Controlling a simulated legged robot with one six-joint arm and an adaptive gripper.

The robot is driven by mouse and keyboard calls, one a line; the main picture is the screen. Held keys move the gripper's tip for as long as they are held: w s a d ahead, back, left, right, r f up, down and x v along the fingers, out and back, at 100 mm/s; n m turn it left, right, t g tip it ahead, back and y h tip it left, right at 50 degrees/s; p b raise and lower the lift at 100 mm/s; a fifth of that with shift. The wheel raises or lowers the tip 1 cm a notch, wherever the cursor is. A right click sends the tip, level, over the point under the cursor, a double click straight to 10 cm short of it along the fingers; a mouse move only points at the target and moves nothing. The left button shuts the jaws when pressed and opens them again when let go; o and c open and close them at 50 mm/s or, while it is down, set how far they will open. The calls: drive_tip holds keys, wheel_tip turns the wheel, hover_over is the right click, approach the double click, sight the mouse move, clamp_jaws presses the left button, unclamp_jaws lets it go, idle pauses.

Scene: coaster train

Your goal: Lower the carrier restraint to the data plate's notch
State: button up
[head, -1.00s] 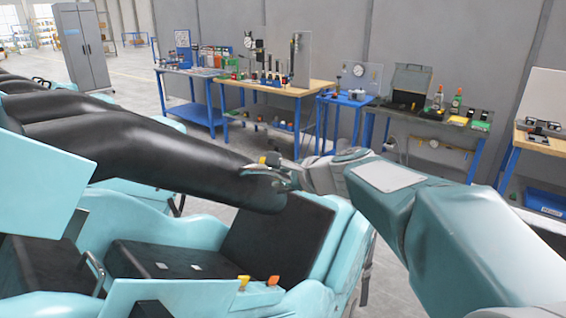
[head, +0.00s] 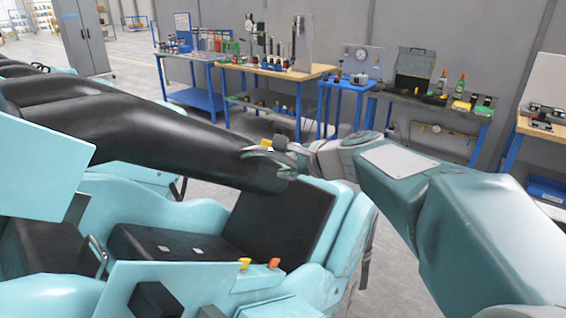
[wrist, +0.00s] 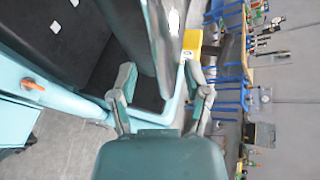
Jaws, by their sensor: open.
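The carrier restraint (head: 130,125) is a long black padded bar that runs from the left to the middle of the head view, above a teal seat with a black back (head: 290,222). My gripper (head: 272,155) is at its right end, with its fingers apart. In the wrist view my gripper (wrist: 160,72) is open, and a dark, teal-edged part of the restraint (wrist: 143,38) reaches between the fingers. I cannot tell whether they touch it. A yellow piece (wrist: 192,43) sits by the right finger. I cannot make out the data plate or its notch.
Yellow and orange levers (head: 259,264) stand on the seat's side. A teal panel (head: 40,158) blocks the near left. Blue-legged workbenches (head: 255,69) with tools line the back wall. Open grey floor lies between the train and benches.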

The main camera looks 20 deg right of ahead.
drive_tip(key=v, duration=1)
drive_tip(key=shift+s, duration=0.2)
drive_tip(key=shift+d, duration=0.15)
drive_tip(key=s+a+f+n+g+h, duration=0.2)
drive_tip(key=s+f+n+g+h, duration=0.1)
drive_tip(key=s+f+n, duration=0.4)
drive_tip(key=s+a+f+n+g+h, duration=0.2)
drive_tip(key=s+f+n+h, duration=0.1)
drive_tip(key=s+f+n, duration=0.5)
drive_tip(key=s+n, duration=0.2)
drive_tip(key=n, duration=0.2)
drive_tip(key=shift+s+a+f+g, duration=0.2)
drive_tip(key=shift+s+a+g, duration=0.15)
drive_tip(key=shift+a+g, duration=0.05)
drive_tip(key=shift+a, duration=0.1)
